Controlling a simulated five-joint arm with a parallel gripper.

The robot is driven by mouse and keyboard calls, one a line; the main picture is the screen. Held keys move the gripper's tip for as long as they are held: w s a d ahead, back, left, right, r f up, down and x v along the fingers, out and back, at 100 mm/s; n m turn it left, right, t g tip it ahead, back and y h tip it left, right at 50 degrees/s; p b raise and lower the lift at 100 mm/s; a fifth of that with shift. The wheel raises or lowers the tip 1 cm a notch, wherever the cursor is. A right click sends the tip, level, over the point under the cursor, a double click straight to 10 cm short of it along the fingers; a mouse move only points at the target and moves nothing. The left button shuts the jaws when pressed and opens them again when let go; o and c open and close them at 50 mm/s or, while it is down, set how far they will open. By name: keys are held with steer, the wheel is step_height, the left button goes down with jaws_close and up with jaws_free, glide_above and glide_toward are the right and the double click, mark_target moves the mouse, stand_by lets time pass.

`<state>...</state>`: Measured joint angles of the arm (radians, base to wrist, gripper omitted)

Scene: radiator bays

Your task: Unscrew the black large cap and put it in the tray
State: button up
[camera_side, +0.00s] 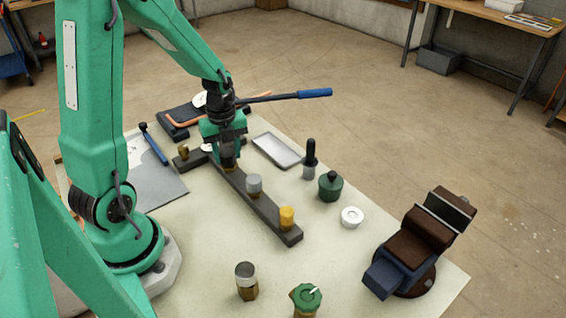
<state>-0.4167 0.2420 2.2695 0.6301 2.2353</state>
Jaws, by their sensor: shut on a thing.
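My gripper (228,161) points down over the long dark bar (270,218), at a station left of the silver cap. It is shut on a dark piece, taken to be the black large cap, which the fingers mostly hide. I cannot tell whether the cap is still seated on its post. The tray (277,150) is a shallow, pale metal tray, empty, lying just right of my gripper.
A silver cap (254,183) and a yellow cap (287,216) stand on the bar. A dark-handled tool (310,158), green bottle (330,186), white ring (351,217) and vise (419,244) are to the right. A blue-handled bar (300,94) extends behind my gripper.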

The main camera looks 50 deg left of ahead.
steer(key=n, duration=0.3)
steer(key=shift+n, duration=0.3)
steer(key=n, duration=1.1)
steer(key=shift+n, duration=0.4)
steer(key=n, duration=0.6)
steer(key=shift+n, duration=0.3)
steer(key=n, duration=0.6)
